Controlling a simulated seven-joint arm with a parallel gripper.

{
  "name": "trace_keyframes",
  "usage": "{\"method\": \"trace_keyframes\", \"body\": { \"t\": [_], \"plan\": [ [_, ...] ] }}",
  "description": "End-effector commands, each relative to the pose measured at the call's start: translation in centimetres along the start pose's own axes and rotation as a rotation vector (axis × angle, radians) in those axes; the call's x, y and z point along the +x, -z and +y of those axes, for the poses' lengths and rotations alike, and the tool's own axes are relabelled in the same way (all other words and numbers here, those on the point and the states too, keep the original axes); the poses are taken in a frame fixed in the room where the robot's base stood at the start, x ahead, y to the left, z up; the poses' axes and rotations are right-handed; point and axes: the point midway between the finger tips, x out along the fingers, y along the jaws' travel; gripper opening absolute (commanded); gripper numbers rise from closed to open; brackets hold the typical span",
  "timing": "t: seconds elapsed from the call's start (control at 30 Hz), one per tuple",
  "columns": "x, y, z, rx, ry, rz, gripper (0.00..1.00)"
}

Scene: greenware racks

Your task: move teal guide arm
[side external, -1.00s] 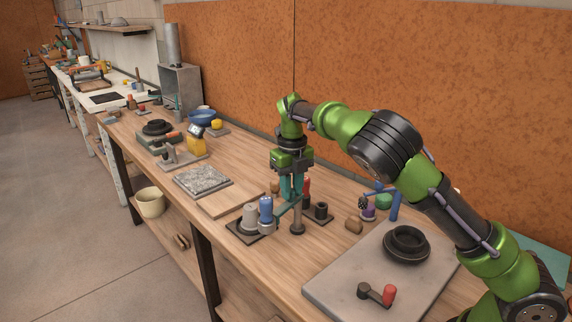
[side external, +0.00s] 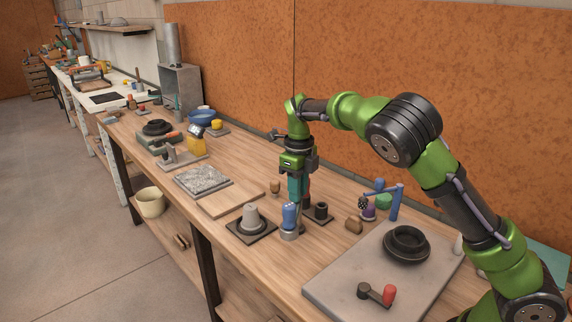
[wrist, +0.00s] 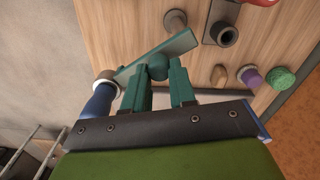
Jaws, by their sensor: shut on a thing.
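The teal guide arm (wrist: 185,46) is a flat bar with a round teal knob (wrist: 157,67), seen in the wrist view. My gripper (wrist: 160,82) has its teal fingers on both sides of the knob and is shut on it. A blue-topped cylinder with a pale ring (wrist: 104,86) is at the bar's left end in the wrist view. In the side view this blue cylinder (side external: 289,214) stands in front of my gripper (side external: 298,200), and the bar is mostly hidden there.
A blue post (side external: 397,203) stands farther right. The pale wooden board (side external: 230,198) is bare.

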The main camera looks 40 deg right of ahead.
Motion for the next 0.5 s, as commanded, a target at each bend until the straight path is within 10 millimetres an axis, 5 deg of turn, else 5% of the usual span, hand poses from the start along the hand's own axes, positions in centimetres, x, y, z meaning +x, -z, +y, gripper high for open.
{"method": "trace_keyframes", "body": {
  "t": [0.5],
  "plan": [
    [-0.21, 0.75, -0.62, -0.256, -0.001, -0.004, 0.00]
  ]
}}
